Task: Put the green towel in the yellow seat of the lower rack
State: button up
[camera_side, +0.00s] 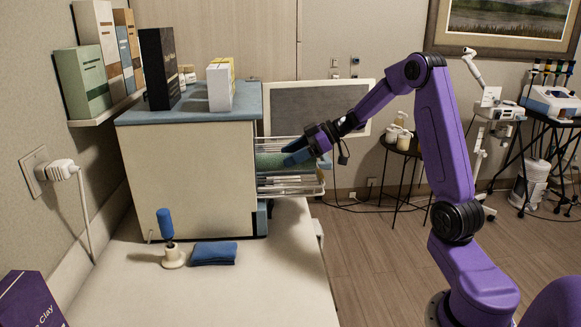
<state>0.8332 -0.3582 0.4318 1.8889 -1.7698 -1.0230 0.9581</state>
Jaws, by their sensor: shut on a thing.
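The green towel (268,160) is at the front of the open cream cabinet (185,180), level with the wire racks. My gripper (293,157) reaches in from the right, with its blue fingers shut on the towel's right end. The lower rack (290,186) is pulled out just below the towel, with white wires and a front rail. I cannot tell whether the towel touches a rack. The yellow seat cannot be made out; the gripper, towel and wires cover much of the rack.
The cabinet door (318,108) stands open behind my gripper. A folded blue cloth (214,253) and a blue-handled tool in a cream holder (173,258) are on the counter (250,295). Boxes (221,88) stand on the cabinet. The counter's front right is clear.

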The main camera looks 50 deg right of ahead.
jog(key=shift+w+f, duration=0.3)
jog(key=shift+f, duration=0.1)
jog(key=shift+w+d+f, duration=0.1)
jog(key=shift+w+f, duration=0.05)
jog(key=shift+f, duration=1.55)
jog(key=shift+f, duration=0.1)
jog(key=o, duration=1.1)
jog(key=shift+s+d+r, duration=0.2)
jog(key=shift+d+r, duration=0.05)
jog(key=shift+r, duration=0.05)
jog(key=v, duration=1.1)
jog(key=shift+s, duration=0.15)
